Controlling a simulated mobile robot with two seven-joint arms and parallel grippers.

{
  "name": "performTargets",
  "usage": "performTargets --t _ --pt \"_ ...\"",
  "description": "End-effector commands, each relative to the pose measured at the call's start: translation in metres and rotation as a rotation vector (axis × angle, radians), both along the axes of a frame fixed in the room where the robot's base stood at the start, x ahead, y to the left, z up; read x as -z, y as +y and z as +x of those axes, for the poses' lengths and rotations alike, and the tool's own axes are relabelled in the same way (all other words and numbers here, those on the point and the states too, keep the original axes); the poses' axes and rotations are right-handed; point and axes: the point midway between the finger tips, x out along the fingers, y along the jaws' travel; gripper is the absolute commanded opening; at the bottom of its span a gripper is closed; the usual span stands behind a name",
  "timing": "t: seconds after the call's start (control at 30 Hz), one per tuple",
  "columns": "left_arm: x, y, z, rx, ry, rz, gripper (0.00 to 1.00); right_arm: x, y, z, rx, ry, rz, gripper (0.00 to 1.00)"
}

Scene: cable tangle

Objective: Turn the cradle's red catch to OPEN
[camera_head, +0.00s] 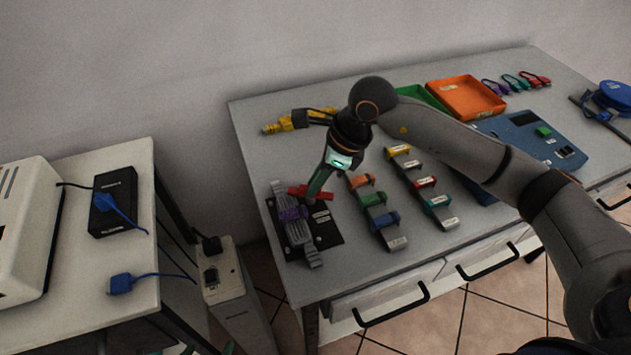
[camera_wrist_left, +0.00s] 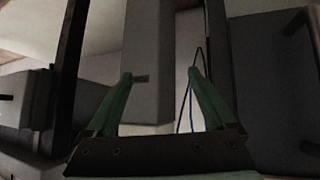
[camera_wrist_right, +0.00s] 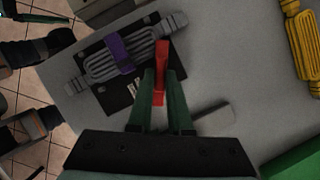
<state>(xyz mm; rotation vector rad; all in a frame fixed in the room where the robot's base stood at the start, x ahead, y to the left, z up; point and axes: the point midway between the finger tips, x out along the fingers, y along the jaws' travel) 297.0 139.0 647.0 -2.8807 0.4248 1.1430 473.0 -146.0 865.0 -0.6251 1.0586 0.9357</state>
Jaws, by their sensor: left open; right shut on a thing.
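The cradle is a black plate (camera_head: 327,237) at the near left corner of the workbench, with white labels. A grey ribbed piece (camera_head: 299,232) with a purple band (camera_head: 292,214) lies across it; both also show in the right wrist view. The red catch (camera_head: 298,191) is a bar at the plate's edge, seen end-up in the right wrist view (camera_wrist_right: 162,58). My right gripper (camera_head: 312,193) points down and is shut on the red catch, its green fingers on both sides (camera_wrist_right: 160,78). Where the catch points is unclear. My left gripper (camera_wrist_left: 161,75) is open and empty.
Two racks of coloured clips (camera_head: 376,216) stand right of the cradle. A yellow connector (camera_head: 285,123) lies behind my right arm. Orange tray (camera_head: 466,97) and blue panel (camera_head: 530,135) are further right. A side table with a black box (camera_head: 115,203) stands left, across a gap.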

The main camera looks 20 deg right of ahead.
Motion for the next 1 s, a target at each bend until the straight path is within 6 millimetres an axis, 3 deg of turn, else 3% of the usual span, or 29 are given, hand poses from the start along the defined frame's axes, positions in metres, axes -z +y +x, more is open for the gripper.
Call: performTargets --t 0.57,1.0 --pt "0.013 -0.007 0.010 0.018 -0.015 -0.007 0.89 0.001 0.004 -0.004 0.545 -0.004 -0.001 0.00" --pt "0.028 -0.003 0.003 0.014 -0.009 -0.001 0.89 0.001 0.007 -0.005 0.898 -0.002 -0.001 0.00"
